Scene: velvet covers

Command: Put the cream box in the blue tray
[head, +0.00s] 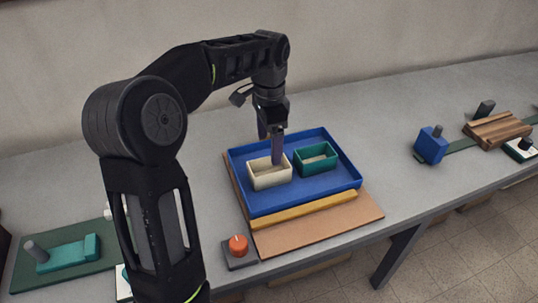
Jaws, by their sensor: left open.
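The cream box (270,181) is a small open-topped box standing upright inside the blue tray (300,202), in its left part. The blue tray lies on a tan board on the grey table. My left gripper (276,160) reaches down over the tray, with its fingers at the back right side of the cream box. The fingers overlap the box's rim in the picture, so I cannot tell whether they touch it. The gripper is open. My right gripper is not in view.
A green box (316,158) stands in the tray right of the cream box. A yellow bar (303,212) lies along the tray's front. An orange knob (238,245) is front left. A teal block (68,254) is far left; a blue block (431,146) and wooden piece (497,130) are right.

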